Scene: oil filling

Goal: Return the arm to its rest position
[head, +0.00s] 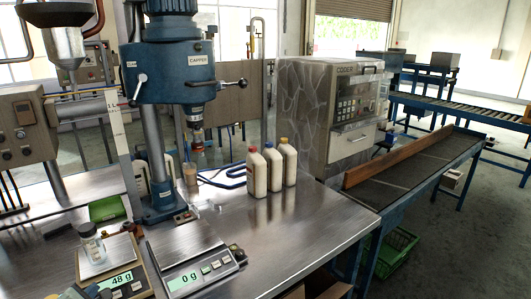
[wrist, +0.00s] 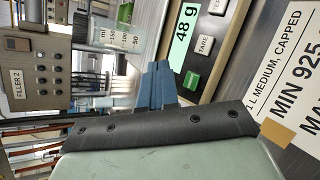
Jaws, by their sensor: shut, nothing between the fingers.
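My gripper (wrist: 156,85) shows in the wrist view, its blue fingers shut together with nothing held between them. Its grey-green body and black band fill the lower part of that view. The fingers appear in front of the left scale (wrist: 196,40), whose display reads 48 g. In the head view most of my arm is out of frame; a small dark blue shape at the bottom left edge may be my gripper, but I cannot be sure.
In the head view the beaker (head: 92,247) stands on the left scale (head: 120,284). A second scale (head: 188,278) reads 0 g. The blue capper (head: 170,75) stands behind. Three capped bottles (head: 272,170) stand mid-bench. The bench's front right (head: 300,225) is clear. A conveyor (head: 420,165) lies right.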

